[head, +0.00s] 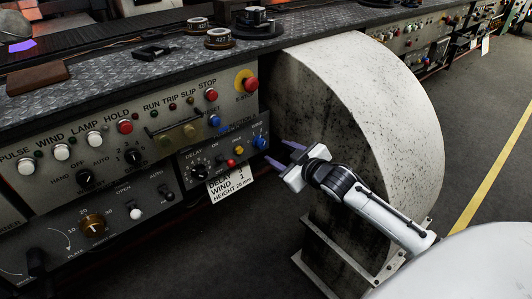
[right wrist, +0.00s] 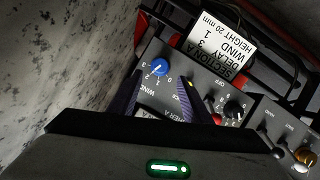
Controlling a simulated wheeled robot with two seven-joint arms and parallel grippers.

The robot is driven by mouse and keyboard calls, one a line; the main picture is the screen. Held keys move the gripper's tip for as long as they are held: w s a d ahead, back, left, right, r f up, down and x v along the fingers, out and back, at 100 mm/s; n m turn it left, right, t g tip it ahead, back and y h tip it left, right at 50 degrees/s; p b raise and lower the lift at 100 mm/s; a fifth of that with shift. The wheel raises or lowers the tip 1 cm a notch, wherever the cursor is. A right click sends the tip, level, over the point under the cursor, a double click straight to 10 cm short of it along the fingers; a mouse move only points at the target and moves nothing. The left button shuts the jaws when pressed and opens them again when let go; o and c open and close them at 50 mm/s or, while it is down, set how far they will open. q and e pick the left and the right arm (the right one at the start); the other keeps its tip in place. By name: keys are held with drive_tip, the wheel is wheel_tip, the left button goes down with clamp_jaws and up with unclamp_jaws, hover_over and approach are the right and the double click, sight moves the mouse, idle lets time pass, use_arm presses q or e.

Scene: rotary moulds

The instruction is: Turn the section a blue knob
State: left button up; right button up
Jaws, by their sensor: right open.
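The blue knob (head: 259,142) sits at the right end of a small grey panel (head: 198,160) under the main console. In the right wrist view the blue knob (right wrist: 160,67) shows close up, with a number scale beside it. My right gripper (head: 280,153) is open and empty, just to the right of the panel. In the right wrist view its two dark fingers (right wrist: 158,82) point towards the knob and stand apart from each other. I see no contact with the knob. The knob's exact setting is too small to tell. My left gripper is not in view.
A white card (head: 230,185) below the panel reads delay 3, wind 1, height 20 mm. A black delay knob (head: 198,172) and small red and yellow parts share the panel. A large pale curved housing (head: 370,105) stands close to the right.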

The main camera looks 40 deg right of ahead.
sight(263, 145)
drive_tip(key=b+x, duration=0.2)
drive_tip(key=x, duration=0.5)
drive_tip(key=shift+w+a+f+b, duration=0.1)
drive_tip(key=shift+w+f+b, duration=0.1)
drive_tip(key=shift+b, duration=0.1)
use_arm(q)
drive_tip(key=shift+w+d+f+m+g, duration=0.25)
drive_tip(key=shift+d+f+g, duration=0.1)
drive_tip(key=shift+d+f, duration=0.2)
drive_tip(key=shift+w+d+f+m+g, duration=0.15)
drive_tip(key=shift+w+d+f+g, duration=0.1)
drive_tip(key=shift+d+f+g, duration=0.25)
use_arm(e)
drive_tip(key=shift+w+f, duration=0.15)
drive_tip(key=shift+w, duration=0.5)
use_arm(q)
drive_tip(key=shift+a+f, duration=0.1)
use_arm(e)
drive_tip(key=shift+c, duration=0.4)
